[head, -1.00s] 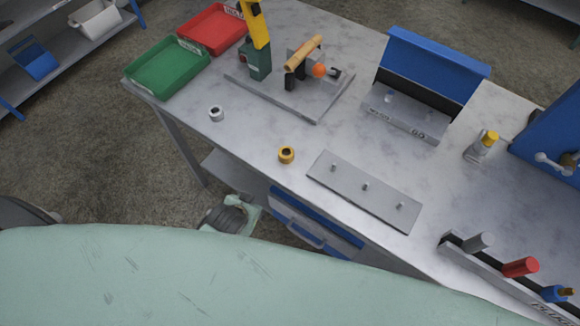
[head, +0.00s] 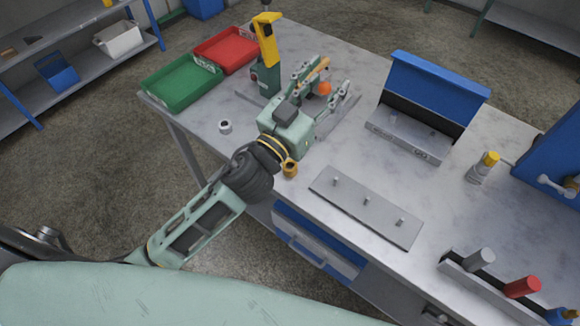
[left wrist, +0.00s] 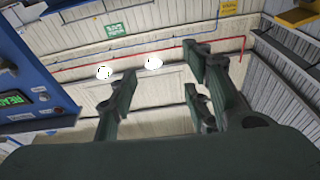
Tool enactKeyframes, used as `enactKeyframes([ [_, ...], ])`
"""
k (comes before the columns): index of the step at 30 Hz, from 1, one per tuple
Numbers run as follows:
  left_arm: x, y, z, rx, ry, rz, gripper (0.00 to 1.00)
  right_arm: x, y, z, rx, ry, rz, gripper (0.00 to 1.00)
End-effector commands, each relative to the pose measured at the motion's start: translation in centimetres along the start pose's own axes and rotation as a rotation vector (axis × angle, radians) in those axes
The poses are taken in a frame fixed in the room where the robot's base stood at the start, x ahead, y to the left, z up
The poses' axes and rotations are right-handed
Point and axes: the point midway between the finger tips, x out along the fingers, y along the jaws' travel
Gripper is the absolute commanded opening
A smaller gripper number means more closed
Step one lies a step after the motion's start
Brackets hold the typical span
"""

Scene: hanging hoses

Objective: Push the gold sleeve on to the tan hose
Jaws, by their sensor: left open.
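The gold sleeve (head: 290,169) stands on the bench near its front edge, just beside my left wrist in the head view. The tan hose (head: 320,66) is on a fixture on a grey plate at the back of the bench. My gripper partly hides it. My left gripper (head: 325,88) is open, its fingers spread in front of the fixture around the area of an orange ball (head: 325,88). I cannot tell whether a finger touches the hose. In the left wrist view the open fingers (left wrist: 165,100) show nothing between them but the far wall. My right gripper is not in view.
A pale ring (head: 225,127) stands left of my arm. Green (head: 150,98) and red (head: 205,55) trays, a yellow-and-green tool (head: 266,50), a blue-backed bin (head: 435,85), a pegged plate (head: 385,225) and a rack with coloured handles (head: 470,285) surround the bench's middle.

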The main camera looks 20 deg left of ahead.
Motion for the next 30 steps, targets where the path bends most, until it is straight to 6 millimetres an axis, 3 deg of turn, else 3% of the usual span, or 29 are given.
enactKeyframes([
  [1, 1.1, 2.1, -2.1, 0.023, 0.082, 0.104, 0.44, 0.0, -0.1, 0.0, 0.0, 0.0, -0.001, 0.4],
  [3, 1.7, 5.4, -4.2, 0.047, 0.167, 0.264, 0.44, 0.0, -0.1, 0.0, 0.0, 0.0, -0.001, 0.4],
  [6, 1.3, 10.1, -5.3, 0.091, 0.225, 0.511, 0.44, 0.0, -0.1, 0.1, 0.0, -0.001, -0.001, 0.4],
  [10, -0.5, 14.7, -3.6, 0.178, 0.177, 0.833, 0.44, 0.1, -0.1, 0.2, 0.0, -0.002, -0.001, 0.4],
  [14, -3.0, 16.0, 1.0, 0.289, -0.015, 1.109, 0.44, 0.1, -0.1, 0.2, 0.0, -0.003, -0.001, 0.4],
  [17, -4.9, 14.1, 5.6, 0.384, -0.254, 1.256, 0.44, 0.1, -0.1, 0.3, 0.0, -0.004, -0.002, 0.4],
  [21, -7.1, 7.6, 11.1, 0.508, -0.665, 1.322, 0.44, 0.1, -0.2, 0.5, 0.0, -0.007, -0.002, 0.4],
  [24, -8.2, 2.1, 13.2, 0.569, -0.933, 1.28, 0.44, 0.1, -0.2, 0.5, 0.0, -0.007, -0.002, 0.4],
  [27, -9.1, -2.3, 14.1, 0.605, -1.129, 1.212, 0.44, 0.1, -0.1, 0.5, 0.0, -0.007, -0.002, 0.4],
  [30, -9.7, -4.8, 14.3, 0.62, -1.239, 1.163, 0.44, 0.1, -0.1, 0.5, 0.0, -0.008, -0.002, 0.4],
])
